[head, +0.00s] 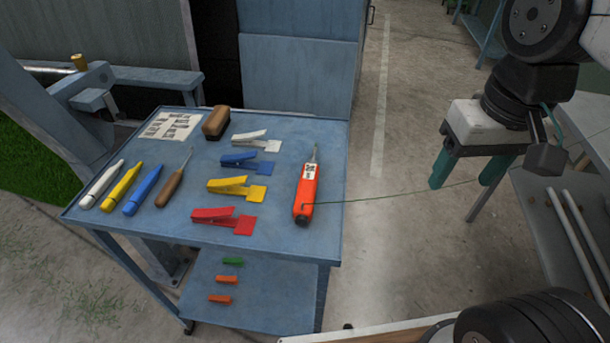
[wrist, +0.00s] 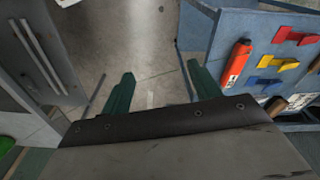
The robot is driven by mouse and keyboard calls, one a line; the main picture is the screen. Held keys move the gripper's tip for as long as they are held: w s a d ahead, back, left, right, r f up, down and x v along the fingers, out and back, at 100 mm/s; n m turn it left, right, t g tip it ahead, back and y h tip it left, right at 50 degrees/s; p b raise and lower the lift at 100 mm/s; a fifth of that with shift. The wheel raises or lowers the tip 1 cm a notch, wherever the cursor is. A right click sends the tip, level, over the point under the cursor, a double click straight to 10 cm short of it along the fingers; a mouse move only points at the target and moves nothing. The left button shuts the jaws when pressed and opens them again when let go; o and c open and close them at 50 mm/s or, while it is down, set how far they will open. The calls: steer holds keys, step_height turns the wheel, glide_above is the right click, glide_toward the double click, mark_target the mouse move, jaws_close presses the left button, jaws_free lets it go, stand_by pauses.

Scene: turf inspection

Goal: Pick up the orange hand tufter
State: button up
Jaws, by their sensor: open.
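The orange hand tufter (head: 304,196) lies on the right side of the blue cart top (head: 262,236), its thin metal tip pointing away from me. It has a white label and a dark lower end. A thin green yarn runs from it to the right. In the wrist view the orange tufter (wrist: 237,64) shows at the right, near the cart's edge. My gripper (head: 464,178) is open and empty, right of the cart, over the floor. Its two green fingers (wrist: 160,88) are spread apart in the wrist view, and the tufter is outside them.
Red (head: 224,220), yellow (head: 237,188), blue (head: 250,164) and white (head: 256,141) clips lie left of the tufter. Several pens, an awl (head: 173,183), a brush (head: 216,122) and a paper sheet (head: 172,126) lie farther left. A bench (head: 560,225) with pipes stands at the right.

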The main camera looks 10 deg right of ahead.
steer(key=w+a+f+m, duration=0.1)
steer(key=w+a+f, duration=0.2)
steer(key=w+a, duration=0.5)
steer(key=m+g, duration=0.1)
glide_above(307, 182)
steer(key=f, duration=0.8)
steer(key=shift+d, duration=0.35)
steer(key=shift+m, duration=0.3)
steer(key=f, duration=0.7)
steer(key=shift+a+f, duration=0.3)
steer(key=shift+f, duration=0.1)
steer(key=shift+r, duration=0.1)
steer(key=c, duration=1.2)
steer(key=shift+c, duration=0.2)
